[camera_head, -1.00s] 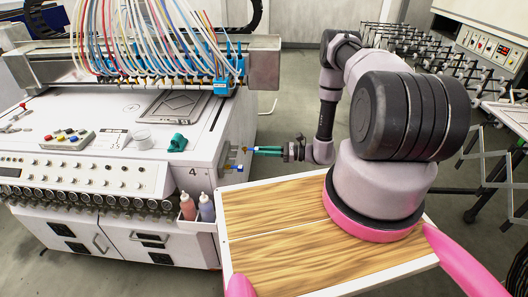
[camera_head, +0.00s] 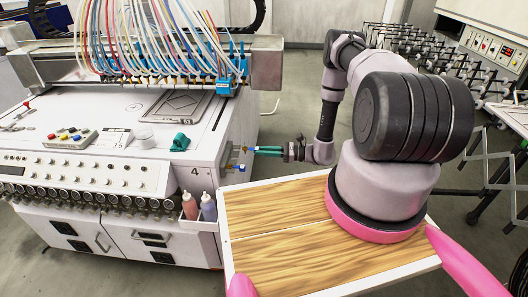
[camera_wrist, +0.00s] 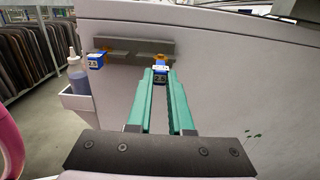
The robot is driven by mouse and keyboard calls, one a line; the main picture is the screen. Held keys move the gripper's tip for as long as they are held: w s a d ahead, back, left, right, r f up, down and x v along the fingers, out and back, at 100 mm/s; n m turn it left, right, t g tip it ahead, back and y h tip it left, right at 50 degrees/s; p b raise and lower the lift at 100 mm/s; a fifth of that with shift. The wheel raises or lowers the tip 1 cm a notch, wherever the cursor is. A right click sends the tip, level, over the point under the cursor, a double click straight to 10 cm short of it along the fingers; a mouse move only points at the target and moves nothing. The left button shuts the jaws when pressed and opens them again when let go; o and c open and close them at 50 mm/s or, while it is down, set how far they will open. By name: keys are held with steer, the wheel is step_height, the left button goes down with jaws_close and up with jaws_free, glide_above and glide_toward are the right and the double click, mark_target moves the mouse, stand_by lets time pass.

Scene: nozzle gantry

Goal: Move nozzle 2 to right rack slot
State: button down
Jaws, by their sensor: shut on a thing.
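My gripper (camera_head: 256,150) has two green fingers and reaches to the side wall of the white machine. In the wrist view my gripper (camera_wrist: 160,72) is shut on a blue nozzle (camera_wrist: 160,79) labelled 2.5. That nozzle is right in front of the right part of a grey rack (camera_wrist: 140,45) on the wall; I cannot tell whether it is seated there. A second blue nozzle (camera_wrist: 96,60), also labelled 2.5, is at the rack's left end, apart from my fingers. It shows in the head view too (camera_head: 238,168).
The white machine (camera_head: 150,165) stands at left with many coloured tubes above it. A holder with two bottles (camera_head: 208,207) sits at its corner, below the rack; one bottle (camera_wrist: 77,68) shows left in the wrist view.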

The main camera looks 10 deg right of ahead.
mark_target(252, 149)
steer(key=shift+x, duration=2.05)
stand_by(1.4)
steer(key=shift+f, duration=0.2)
stand_by(0.4)
steer(key=c, duration=0.7)
jaws_free()
steer(key=shift+c, duration=0.2)
steer(key=shift+d, duration=0.1)
